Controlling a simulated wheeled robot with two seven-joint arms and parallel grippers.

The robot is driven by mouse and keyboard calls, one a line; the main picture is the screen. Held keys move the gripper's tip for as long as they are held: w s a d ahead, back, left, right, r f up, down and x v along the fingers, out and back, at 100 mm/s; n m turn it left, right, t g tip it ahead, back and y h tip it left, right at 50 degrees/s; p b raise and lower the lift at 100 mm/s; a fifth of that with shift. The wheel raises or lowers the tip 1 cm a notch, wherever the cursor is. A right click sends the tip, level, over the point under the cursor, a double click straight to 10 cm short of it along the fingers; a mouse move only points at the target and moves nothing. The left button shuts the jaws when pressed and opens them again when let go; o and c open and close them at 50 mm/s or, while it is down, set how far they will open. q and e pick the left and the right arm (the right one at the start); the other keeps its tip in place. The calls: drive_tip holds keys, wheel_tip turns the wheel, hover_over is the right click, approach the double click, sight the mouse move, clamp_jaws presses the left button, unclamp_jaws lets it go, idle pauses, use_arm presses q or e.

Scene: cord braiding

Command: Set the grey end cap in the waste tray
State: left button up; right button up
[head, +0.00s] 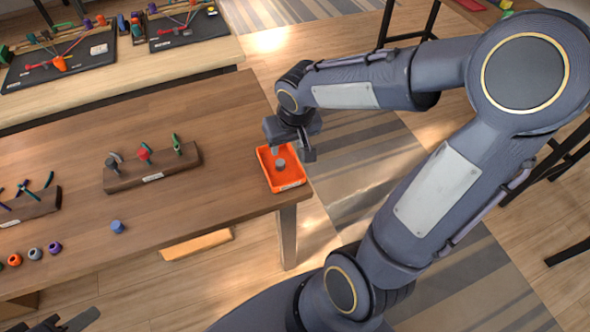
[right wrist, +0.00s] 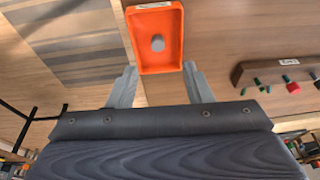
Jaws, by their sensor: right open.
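The grey end cap (head: 281,163) is in the orange waste tray (head: 292,186), near its middle. In the right wrist view the cap (right wrist: 157,43) shows inside the tray (right wrist: 170,12), apart from my fingers. My right gripper (head: 294,157) is over the tray. In the right wrist view its two fingers (right wrist: 159,70) are spread wide with nothing between them. My left gripper (head: 62,324) is partly in view at the bottom left, cut off by the picture edge, and its jaw state is unclear.
The tray stands at the wooden table's right end. A dark wooden rack (head: 152,175) with clips stands left of it. A blue piece (head: 117,226) and several small rings (head: 35,254) lie near the front edge. Another rack (head: 30,204) is at far left.

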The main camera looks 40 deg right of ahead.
drive_tip(key=s+a+r+t+y, duration=0.1)
drive_tip(key=s+a+r+y, duration=0.1)
drive_tip(key=s, duration=0.5)
drive_tip(key=s+a+r+n+t+y, duration=0.1)
drive_tip(key=s+a+r, duration=0.3)
drive_tip(key=s, duration=0.4)
drive_tip(key=shift+a+y, duration=0.3)
drive_tip(key=shift+y, duration=0.2)
